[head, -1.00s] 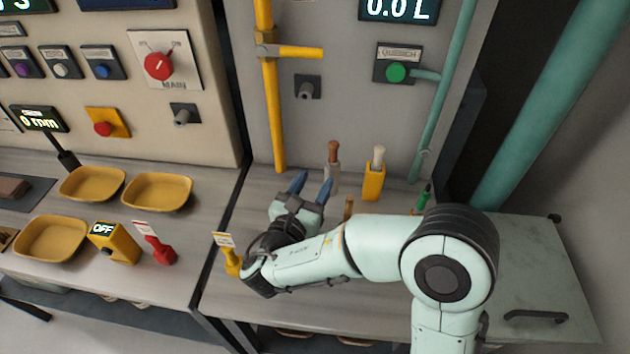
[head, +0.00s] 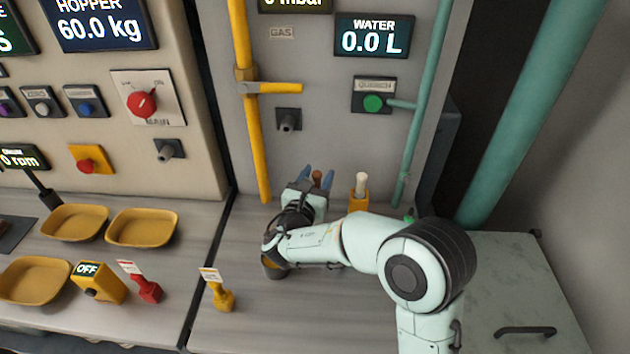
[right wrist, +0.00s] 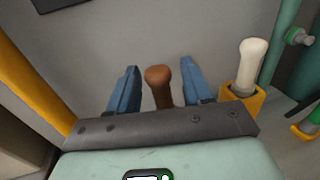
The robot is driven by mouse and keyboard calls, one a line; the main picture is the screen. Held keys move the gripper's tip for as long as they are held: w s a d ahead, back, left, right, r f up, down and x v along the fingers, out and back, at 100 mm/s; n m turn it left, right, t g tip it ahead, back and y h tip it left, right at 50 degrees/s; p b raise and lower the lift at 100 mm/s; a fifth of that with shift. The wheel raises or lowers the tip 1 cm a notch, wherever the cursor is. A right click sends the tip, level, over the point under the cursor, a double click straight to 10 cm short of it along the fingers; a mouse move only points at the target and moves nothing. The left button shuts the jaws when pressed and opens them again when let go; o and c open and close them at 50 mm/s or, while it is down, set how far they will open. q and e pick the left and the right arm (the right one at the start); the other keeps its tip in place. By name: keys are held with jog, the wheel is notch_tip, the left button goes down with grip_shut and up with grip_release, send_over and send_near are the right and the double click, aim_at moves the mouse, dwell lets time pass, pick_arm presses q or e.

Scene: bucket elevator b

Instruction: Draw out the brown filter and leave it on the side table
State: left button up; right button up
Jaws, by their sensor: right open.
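The brown filter (head: 317,178) stands upright at the back of the right-hand counter, close to the grey panel. In the right wrist view its rounded brown handle (right wrist: 159,84) shows between the two blue fingers. My right gripper (head: 317,174) is open, with one finger on each side of the handle; a gap shows on both sides. The filter's lower part is hidden behind my gripper. The side table (head: 512,275) is the pale green top at the right, with a dark handle on it. My left gripper is not in view.
A cream-handled filter in a yellow holder (head: 358,199) stands just right of my gripper. A yellow pipe (head: 254,140) rises on the left, and a green pipe (head: 425,105) on the right. A yellow tagged piece (head: 221,296) stands on the counter's front left.

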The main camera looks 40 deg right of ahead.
grip_shut()
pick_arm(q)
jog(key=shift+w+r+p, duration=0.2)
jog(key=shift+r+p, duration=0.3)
pick_arm(e)
jog(key=shift+r, duration=0.8)
jog(key=shift+r+p, duration=0.8)
jog(key=shift+r, duration=0.4)
jog(key=shift+r+p, duration=1.35)
jog(key=shift+r, duration=1)
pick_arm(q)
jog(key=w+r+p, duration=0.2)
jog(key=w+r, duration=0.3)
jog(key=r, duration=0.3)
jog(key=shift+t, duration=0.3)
pick_arm(e)
jog(key=shift+r, duration=2.3)
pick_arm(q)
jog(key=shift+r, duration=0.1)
